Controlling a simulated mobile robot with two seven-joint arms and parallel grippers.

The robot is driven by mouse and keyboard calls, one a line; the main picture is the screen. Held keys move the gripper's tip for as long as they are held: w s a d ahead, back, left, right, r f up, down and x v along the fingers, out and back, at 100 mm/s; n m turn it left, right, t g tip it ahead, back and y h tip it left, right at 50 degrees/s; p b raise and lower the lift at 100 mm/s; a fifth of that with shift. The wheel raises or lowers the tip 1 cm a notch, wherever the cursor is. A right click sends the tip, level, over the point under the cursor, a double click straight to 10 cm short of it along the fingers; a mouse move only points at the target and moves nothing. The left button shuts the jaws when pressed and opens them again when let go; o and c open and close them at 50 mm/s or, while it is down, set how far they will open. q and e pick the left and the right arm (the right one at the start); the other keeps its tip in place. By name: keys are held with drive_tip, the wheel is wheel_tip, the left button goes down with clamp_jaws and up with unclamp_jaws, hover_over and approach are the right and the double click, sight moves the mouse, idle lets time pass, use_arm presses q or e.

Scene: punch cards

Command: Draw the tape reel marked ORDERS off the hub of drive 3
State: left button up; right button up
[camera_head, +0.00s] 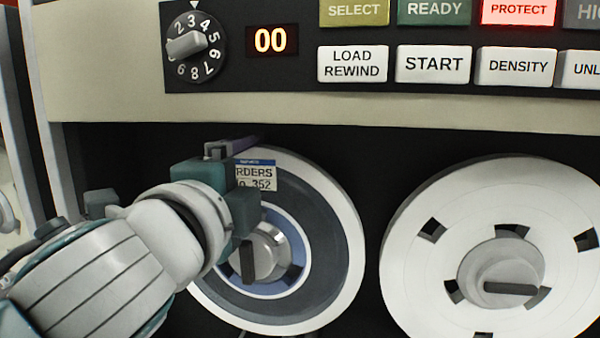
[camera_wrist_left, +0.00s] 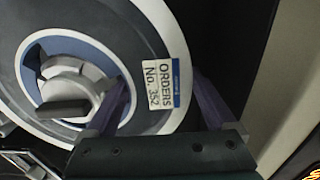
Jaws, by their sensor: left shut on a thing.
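The tape reel marked ORDERS (camera_head: 325,243) is a dark grey disc with a white rim and a blue inner ring, on the left hub (camera_head: 262,252) of the drive. Its label reads ORDERS No. 352 in the left wrist view (camera_wrist_left: 160,90); in the head view its left edge is covered. My left gripper (camera_head: 240,178) is at the reel's upper left and shut on it. In the left wrist view, its purple fingers (camera_wrist_left: 160,100) lie on either side of the label, one near the hub, one past the rim. My right gripper is not in view.
A white reel (camera_head: 408,250) on a second hub (camera_head: 505,275) stands to the right, with a narrow dark gap between. Above is a panel with a numbered dial (camera_head: 190,45), a display reading 00 (camera_head: 270,40), and several buttons, PROTECT (camera_head: 518,11) lit red.

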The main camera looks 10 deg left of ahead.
use_arm(q)
clamp_jaws()
drive_tip(key=shift+r, duration=0.1)
drive_tip(key=shift+r, duration=0.1)
drive_tip(key=shift+s+a+p, duration=0.1)
drive_tip(key=shift+s+p, duration=0.55)
drive_tip(key=shift+s, duration=1.9)
drive_tip(key=shift+s, duration=1.25)
drive_tip(key=s+b, duration=0.2)
drive_tip(key=s, duration=0.9)
drive_tip(key=shift+a, duration=0.2)
